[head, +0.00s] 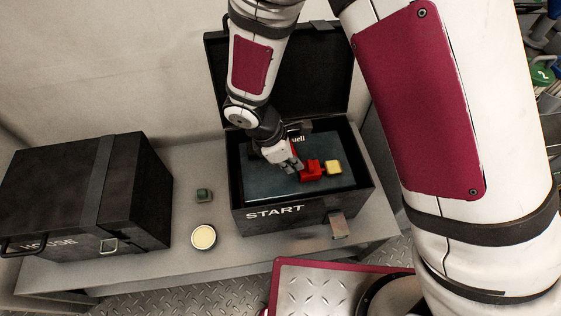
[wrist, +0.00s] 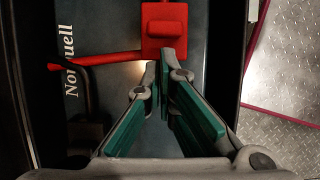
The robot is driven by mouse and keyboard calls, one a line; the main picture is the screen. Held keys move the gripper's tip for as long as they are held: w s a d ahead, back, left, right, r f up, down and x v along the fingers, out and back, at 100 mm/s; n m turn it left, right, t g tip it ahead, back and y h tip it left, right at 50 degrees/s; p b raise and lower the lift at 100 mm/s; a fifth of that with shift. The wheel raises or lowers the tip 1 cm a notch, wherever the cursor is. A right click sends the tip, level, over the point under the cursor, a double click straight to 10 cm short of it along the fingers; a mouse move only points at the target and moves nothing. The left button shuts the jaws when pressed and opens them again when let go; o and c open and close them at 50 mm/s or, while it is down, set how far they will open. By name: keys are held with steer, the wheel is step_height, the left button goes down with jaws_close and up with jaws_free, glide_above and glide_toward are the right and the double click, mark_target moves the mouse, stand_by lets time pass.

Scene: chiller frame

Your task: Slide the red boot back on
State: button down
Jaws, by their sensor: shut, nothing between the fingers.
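The red boot (head: 312,170) lies on top of the dark battery (head: 258,183) inside the open box marked START (head: 300,211). In the wrist view the boot (wrist: 163,22) is a red block with a raised square on it, and a red cable (wrist: 100,59) runs from it to the left. What is under the boot is hidden. My gripper (head: 296,169) is in the box, just left of the boot. In the wrist view its fingertips (wrist: 161,70) are together and empty, just below the boot's near edge; I cannot tell whether they touch it.
A yellow block (head: 334,167) sits right of the boot. A black cable (wrist: 88,92) lies left of my fingers. The box walls and raised lid (head: 300,80) hem in the space. A closed black case (head: 80,190), a small green block (head: 204,195) and a round pale-topped object (head: 203,237) stand left.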

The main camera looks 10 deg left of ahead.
steer(key=shift+w+d, duration=0.1)
steer(key=shift+d, duration=0.1)
steer(key=d, duration=0.2)
steer(key=w+d, duration=0.1)
steer(key=d, duration=0.1)
steer(key=w+d, duration=0.1)
steer(key=d, duration=0.2)
stand_by(0.4)
